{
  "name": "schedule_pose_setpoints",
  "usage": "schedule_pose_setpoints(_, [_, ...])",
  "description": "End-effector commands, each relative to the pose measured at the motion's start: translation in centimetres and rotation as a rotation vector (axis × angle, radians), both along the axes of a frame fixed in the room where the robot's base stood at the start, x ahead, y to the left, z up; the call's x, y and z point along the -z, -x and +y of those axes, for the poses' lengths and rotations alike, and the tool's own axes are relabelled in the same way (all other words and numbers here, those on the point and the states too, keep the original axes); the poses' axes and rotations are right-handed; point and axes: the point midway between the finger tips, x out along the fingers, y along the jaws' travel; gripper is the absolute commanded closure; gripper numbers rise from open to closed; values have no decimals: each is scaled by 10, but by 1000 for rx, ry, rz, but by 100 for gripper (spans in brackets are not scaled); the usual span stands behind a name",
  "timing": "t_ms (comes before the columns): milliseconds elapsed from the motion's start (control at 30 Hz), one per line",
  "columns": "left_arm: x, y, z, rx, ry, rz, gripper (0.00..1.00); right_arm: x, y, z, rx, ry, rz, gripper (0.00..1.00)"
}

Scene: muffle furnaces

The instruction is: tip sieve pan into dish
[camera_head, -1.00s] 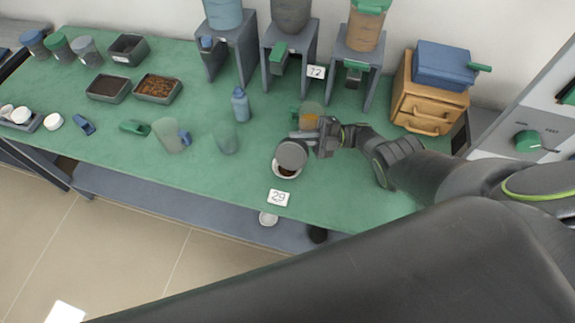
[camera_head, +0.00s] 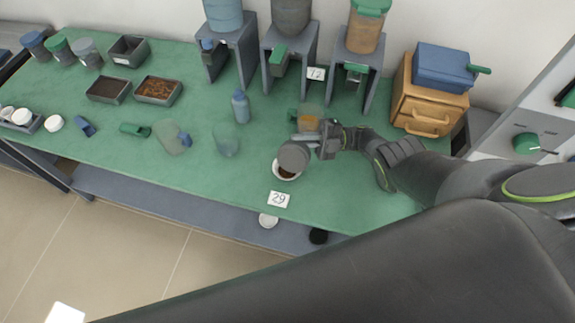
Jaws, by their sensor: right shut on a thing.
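The grey round sieve pan (camera_head: 293,155) is held tilted over a white dish (camera_head: 286,174) on the green table. Dark contents show in the part of the dish that the pan leaves uncovered. My right gripper (camera_head: 318,149) is shut on the sieve pan at its right side. What is inside the pan cannot be seen. My left gripper is not in view.
A card marked 29 (camera_head: 279,199) lies in front of the dish. An orange-filled container (camera_head: 309,117) stands behind the gripper. Dispensers (camera_head: 357,68) line the back, with a wooden drawer box (camera_head: 427,100) at right.

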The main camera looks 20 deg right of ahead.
Motion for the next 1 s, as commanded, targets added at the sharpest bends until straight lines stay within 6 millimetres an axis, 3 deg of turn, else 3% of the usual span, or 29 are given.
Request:
schedule_pose_setpoints(167, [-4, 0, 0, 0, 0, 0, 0, -3, 1, 1, -1, 8, -13, 100])
schedule_pose_setpoints(633, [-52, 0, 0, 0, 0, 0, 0, -14, 21, 13, -1, 169, -252, 100])
schedule_pose_setpoints(1000, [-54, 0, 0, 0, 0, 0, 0, -10, 24, 15, -1, 194, -293, 100])
